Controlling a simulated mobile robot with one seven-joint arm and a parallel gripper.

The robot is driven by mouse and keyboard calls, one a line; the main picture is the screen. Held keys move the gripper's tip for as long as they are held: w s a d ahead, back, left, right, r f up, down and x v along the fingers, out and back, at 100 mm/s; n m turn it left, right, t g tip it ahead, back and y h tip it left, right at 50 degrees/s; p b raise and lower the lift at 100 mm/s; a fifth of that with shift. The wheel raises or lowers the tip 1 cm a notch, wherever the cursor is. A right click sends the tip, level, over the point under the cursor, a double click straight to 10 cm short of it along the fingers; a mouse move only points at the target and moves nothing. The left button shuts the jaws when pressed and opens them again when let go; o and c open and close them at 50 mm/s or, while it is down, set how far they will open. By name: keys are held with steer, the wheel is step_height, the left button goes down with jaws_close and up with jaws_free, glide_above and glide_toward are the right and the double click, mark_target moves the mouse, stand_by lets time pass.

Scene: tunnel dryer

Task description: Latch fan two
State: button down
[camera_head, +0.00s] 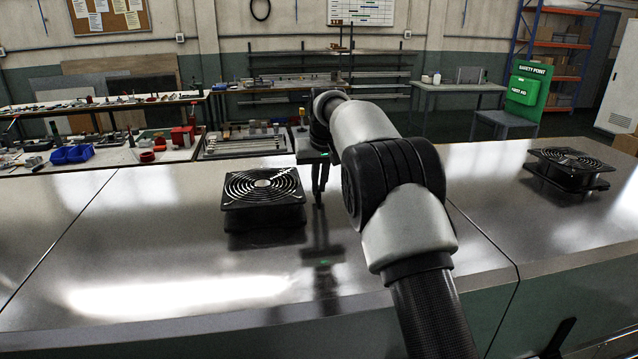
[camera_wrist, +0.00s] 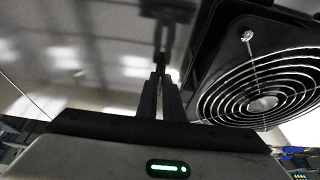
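A black square fan with a round wire guard (camera_head: 262,186) sits on the shiny metal top, left of my gripper. A second similar black fan (camera_head: 570,168) sits on the right-hand panel. Neither shows a readable number. My gripper (camera_head: 319,203) points down just right of the nearer fan, apart from it, above the metal top. In the wrist view the fingers (camera_wrist: 158,78) are together with nothing between them. The nearer fan (camera_wrist: 262,104) fills the right side there, with a thin silver rod with a round end (camera_wrist: 247,36) on its guard. I cannot make out a latch.
The metal top (camera_head: 170,235) is wide and clear around the nearer fan, with panel seams left and right.

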steer(key=shift+r+n+p, duration=0.1)
steer(key=shift+n+p, duration=0.2)
steer(key=shift+p, duration=0.15)
steer(key=shift+w+d+n+y+p, duration=0.1)
steer(key=shift+d+n+y+p, duration=0.1)
steer(key=shift+n+y+p, duration=0.6)
steer(key=n, duration=0.2)
steer(key=shift+w+n+g, duration=0.1)
steer(key=shift+n+g, duration=0.3)
steer(key=shift+w+d+n+g+y, duration=0.1)
steer(key=shift+n+g+y, duration=0.2)
steer(key=shift+n, duration=0.65)
steer(key=shift+d+n+g+y, duration=0.15)
steer(key=shift+n+y, duration=0.25)
steer(key=shift+n, duration=0.55)
steer(key=shift+a, duration=0.1)
steer(key=c, duration=1.9)
jaws_free()
